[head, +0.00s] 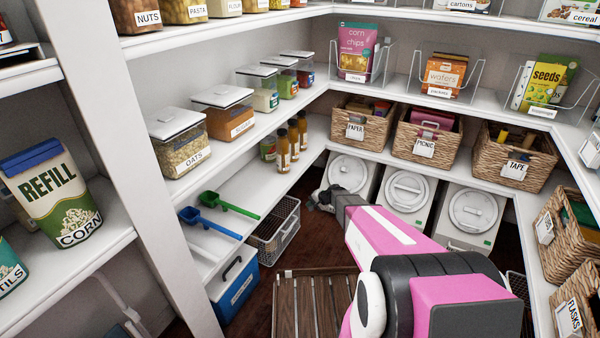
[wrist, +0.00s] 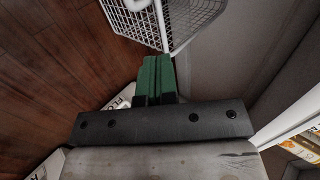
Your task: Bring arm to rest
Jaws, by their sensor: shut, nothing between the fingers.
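My pink and grey arm reaches from the lower right of the head view toward the back corner. My gripper (head: 320,200) is small and dark there, low in front of the white bins and right of the wire basket (head: 274,229). In the wrist view the green fingers of my gripper (wrist: 156,66) are together and empty. They point toward a white wire basket (wrist: 180,15); whether they touch it I cannot tell.
White shelves line the left, back and right. Lidded white bins (head: 408,191) stand below the wicker baskets (head: 427,140). A blue box (head: 233,287) and a slatted wooden crate (head: 312,305) are on the floor. Blue and green scoops (head: 228,204) lie on the low left shelf.

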